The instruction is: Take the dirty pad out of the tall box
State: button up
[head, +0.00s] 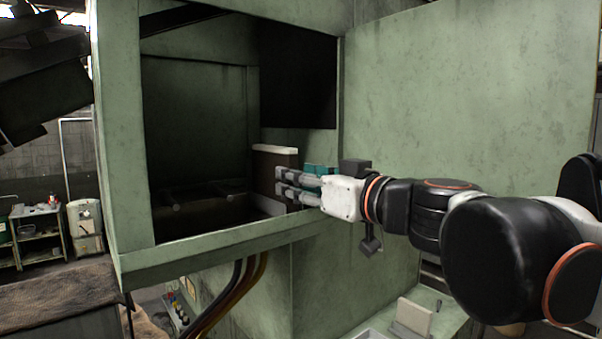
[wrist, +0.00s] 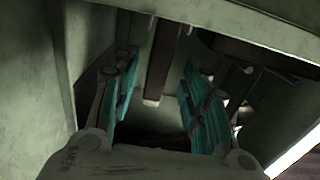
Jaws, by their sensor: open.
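The tall box (head: 120,130) is a pale green metal housing with a wide opening and a dark interior. Inside, at the right of the opening, a dark brown pad (head: 268,165) with a pale top edge stands upright. My gripper (head: 281,182) reaches into the opening from the right, its fingers in front of the pad in the head view. In the wrist view my gripper (wrist: 160,65) is open, its teal-lined fingers spread apart. A narrow brown strip with a pale end (wrist: 162,60), apparently the pad edge-on, shows between them. I cannot tell whether either finger touches it.
The lower sill (head: 210,248) and the right wall of the opening lie close around my gripper. A second pale pad (head: 414,316) stands on a ledge below right. Dark cables (head: 248,285) hang under the box. A large green panel (head: 470,110) stands behind my arm.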

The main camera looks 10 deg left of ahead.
aim_at(270, 171)
jog(key=x, duration=0.5)
jog(key=shift+w+a+p, duration=0.1)
jog(key=shift+w+p, duration=0.05)
jog(key=shift+p, duration=0.25)
jog(key=shift+w+a+r+p, duration=0.15)
jog(key=shift+w+a+p, duration=0.2)
jog(key=shift+a, duration=0.1)
jog(key=p+x, duration=0.1)
jog(key=x, duration=0.3)
jog(key=shift+w, duration=0.1)
jog(key=shift+d, duration=0.1)
grip_shut()
